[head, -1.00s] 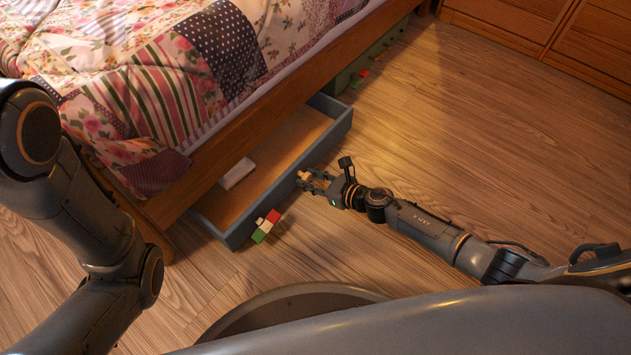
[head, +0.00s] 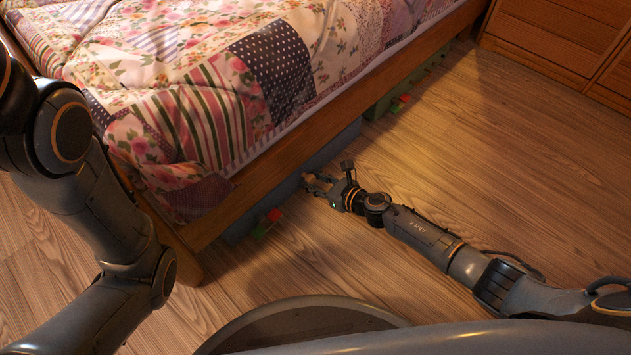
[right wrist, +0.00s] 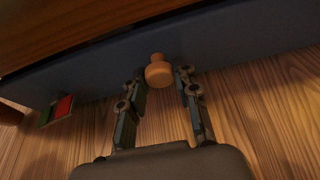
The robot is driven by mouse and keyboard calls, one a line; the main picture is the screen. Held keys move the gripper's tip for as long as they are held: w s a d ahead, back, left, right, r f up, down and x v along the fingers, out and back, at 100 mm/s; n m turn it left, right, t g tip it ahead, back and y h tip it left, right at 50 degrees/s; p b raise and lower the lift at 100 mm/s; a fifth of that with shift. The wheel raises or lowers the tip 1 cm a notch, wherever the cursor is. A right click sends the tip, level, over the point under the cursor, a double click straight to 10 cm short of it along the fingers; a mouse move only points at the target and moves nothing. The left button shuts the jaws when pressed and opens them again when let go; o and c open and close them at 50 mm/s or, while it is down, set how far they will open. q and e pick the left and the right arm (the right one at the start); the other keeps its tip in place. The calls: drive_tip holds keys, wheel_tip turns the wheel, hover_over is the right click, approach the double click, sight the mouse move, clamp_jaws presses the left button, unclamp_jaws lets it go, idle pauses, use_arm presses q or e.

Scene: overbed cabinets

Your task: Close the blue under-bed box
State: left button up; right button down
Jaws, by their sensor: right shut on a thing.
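The blue under-bed box (head: 342,144) is under the bed, and only its front panel shows below the side rail. The panel also fills the upper part of the right wrist view (right wrist: 230,52). A round wooden knob (right wrist: 158,74) stands out from the panel. My right gripper (head: 316,184) is at the panel, shut on this knob, with a finger on each side of it. The inside of the box is hidden under the bed. My left arm shows at the left of the head view, but its gripper is out of view.
A red and green tag (head: 267,224) is on the blue panel near its left end. A green box (head: 410,90) with a red tag is farther along under the bed. The wooden bed rail (head: 290,143) runs above. The floor (head: 450,170) is open to the right.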

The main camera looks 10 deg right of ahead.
drive_tip(key=c, duration=1)
unclamp_jaws()
drive_tip(key=v, duration=1.2)
